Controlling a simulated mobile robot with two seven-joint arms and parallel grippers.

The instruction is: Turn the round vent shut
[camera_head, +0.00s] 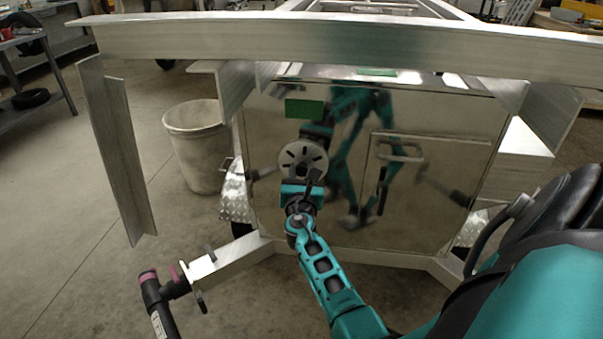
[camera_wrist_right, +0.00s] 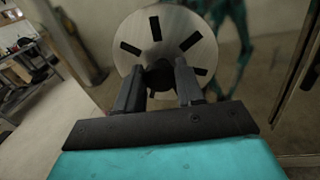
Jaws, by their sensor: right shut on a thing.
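The round vent (camera_head: 292,153) is a pale metal disc with dark slots around its face, set on the shiny front panel of the trailer. It also shows large in the right wrist view (camera_wrist_right: 178,30). My right gripper (camera_head: 309,181) is at the lower part of the disc in the head view. In the wrist view its two dark fingers (camera_wrist_right: 160,82) are shut on the dark hub at the vent's middle, which they partly hide. How far the slots are open is hard to tell. My left gripper is not in view.
The reflective panel (camera_head: 340,215) mirrors my arms. A green label (camera_head: 304,109) sits above the vent, and a latched door (camera_head: 405,185) is to its right. A metal beam (camera_head: 330,42) crosses above. A grey bin (camera_head: 196,145) stands left on open floor.

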